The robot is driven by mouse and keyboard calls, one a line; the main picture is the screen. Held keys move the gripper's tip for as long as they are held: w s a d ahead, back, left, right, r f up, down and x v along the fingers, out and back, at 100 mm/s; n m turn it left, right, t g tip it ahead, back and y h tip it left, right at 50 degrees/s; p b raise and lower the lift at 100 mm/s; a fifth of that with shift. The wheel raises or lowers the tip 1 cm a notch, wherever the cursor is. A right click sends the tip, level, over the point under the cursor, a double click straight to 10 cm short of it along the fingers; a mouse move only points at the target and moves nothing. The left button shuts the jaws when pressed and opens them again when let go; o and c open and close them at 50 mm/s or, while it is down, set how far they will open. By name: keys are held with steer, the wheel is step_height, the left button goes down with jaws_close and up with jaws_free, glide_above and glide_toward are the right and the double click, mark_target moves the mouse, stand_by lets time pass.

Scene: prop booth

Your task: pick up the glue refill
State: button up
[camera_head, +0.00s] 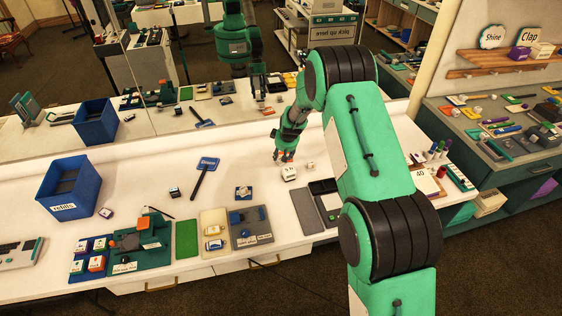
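My gripper (284,155) points down low over the white counter (245,160), near its middle. Its fingers are small in this view, and I cannot tell whether they are open or shut. A white block (289,175) sits on the counter just in front of it, and a smaller pale block (309,165) sits to its right. I cannot make out a label naming either as the glue refill. Other small boxes stand at left, one dark and white (175,192) and one by the bin (106,212). Which one is the glue refill is not readable here.
A blue bin marked "refills" (83,200) stands at left. A dark open tray (326,187) lies right of the white block. A mirror behind reflects the counter and my arm.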

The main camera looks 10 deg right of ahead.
steer(key=shift+f, duration=0.1)
steer(key=shift+b+x, duration=0.35)
steer(key=shift+x, duration=2.15)
steer(key=shift+w+d, duration=0.1)
steer(key=shift+d, duration=0.05)
